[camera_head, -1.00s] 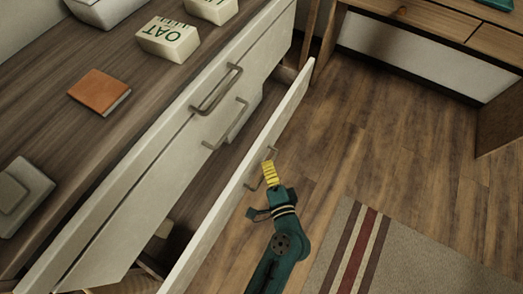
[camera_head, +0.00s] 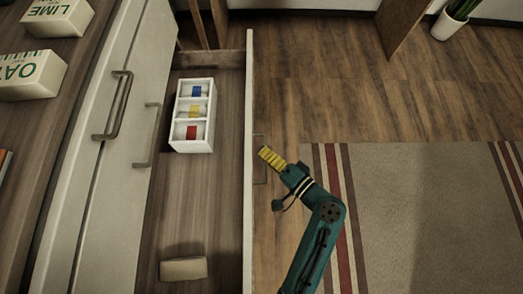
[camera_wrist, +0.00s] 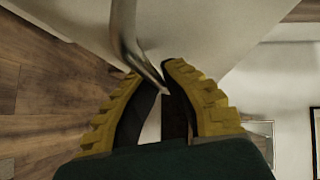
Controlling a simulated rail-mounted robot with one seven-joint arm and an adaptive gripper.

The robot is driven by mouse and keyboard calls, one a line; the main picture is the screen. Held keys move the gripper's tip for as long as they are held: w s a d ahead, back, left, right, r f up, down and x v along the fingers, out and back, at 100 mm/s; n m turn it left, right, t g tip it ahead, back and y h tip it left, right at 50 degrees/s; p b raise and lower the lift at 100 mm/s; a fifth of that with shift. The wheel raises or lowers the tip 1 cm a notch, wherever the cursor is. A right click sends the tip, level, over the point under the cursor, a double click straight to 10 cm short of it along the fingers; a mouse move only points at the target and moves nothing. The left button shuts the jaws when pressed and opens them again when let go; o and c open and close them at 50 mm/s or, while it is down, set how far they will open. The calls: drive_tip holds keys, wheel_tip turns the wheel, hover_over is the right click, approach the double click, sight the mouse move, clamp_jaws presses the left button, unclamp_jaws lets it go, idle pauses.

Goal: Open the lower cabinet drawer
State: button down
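The lower cabinet drawer (camera_head: 249,215) stands pulled well out in the head view, and its inside shows. Its handle (camera_head: 260,181) is a thin bar on the outer face of the drawer front; it also shows in the wrist view (camera_wrist: 124,28). My gripper (camera_head: 265,154), with yellow fingers, is at this handle. In the wrist view my gripper (camera_wrist: 161,72) has its fingertips close together with the handle bar between them. The exact contact is partly hidden by the fingers.
Inside the drawer are a white divided box (camera_head: 194,116) with coloured items and a tan block (camera_head: 183,269). Above, the closed upper drawers have handles (camera_head: 119,105). Cartons (camera_head: 31,76) stand on the countertop. Open wooden floor and a striped rug (camera_head: 400,200) lie to the right.

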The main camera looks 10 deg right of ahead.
drive_tip(key=shift+f, duration=0.1)
drive_tip(key=c, duration=1.2)
unclamp_jaws()
drive_tip(key=shift+o, duration=0.2)
drive_tip(key=shift+d, duration=0.1)
drive_tip(key=v, duration=1.2)
